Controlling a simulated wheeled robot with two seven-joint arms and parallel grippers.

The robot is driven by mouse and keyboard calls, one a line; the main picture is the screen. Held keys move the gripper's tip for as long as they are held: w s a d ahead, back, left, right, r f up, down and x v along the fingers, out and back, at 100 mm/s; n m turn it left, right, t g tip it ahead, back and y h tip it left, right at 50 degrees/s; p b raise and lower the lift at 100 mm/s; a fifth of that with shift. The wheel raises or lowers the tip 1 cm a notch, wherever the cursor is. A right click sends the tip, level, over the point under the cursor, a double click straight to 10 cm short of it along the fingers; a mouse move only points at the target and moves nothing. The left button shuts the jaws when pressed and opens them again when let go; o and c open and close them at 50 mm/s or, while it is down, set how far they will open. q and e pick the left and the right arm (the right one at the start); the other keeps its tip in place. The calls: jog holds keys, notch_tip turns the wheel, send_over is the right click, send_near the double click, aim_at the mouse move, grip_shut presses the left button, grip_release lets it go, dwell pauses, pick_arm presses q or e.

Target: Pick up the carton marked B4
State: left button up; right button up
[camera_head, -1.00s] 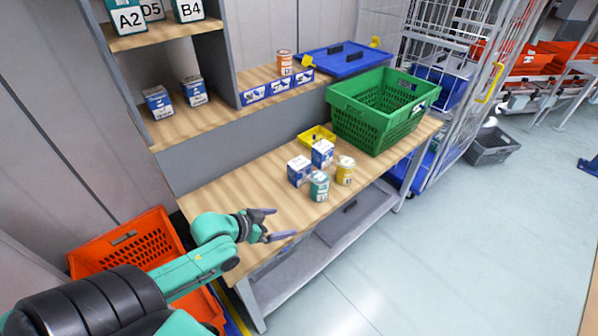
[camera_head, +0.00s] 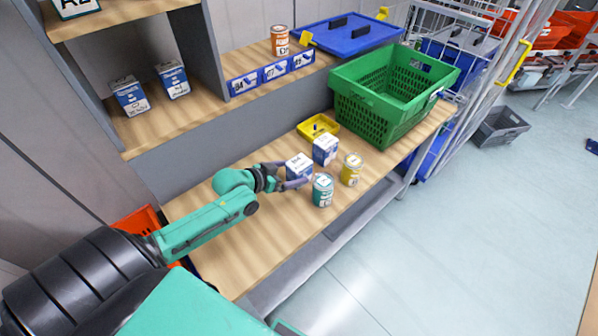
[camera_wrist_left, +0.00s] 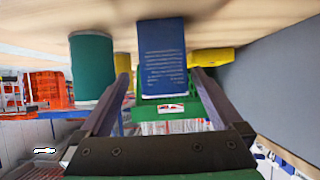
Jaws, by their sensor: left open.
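A blue-and-white carton (camera_head: 299,168) stands upright on the wooden bench; the print on its top is too small to read surely as B4. My left gripper (camera_head: 293,177) is open at this carton, low over the bench. In the left wrist view, the blue face of a carton (camera_wrist_left: 162,50) shows ahead, between the two open fingers (camera_wrist_left: 160,78); I cannot tell whether they touch it. A second blue-and-white carton (camera_head: 325,150) stands just behind and to the right. My right gripper is not in view.
A teal can (camera_head: 322,192) stands close by the fingertips, with a yellow can (camera_head: 351,170) to its right. A yellow tray (camera_head: 318,125) and a green basket (camera_head: 372,120) stand behind. Two more cartons (camera_head: 130,98) (camera_head: 173,82) stand on the shelf. The bench's near left is clear.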

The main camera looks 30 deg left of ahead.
pick_arm(q)
jog(key=x, duration=0.4)
jog(key=shift+a, duration=0.2)
jog(key=x, duration=0.3)
jog(key=shift+w+f, duration=0.2)
jog(key=shift+w, duration=0.1)
jog(key=shift+s, duration=0.15)
jog(key=c, duration=1.4)
jog(key=shift+r, duration=0.1)
grip_shut()
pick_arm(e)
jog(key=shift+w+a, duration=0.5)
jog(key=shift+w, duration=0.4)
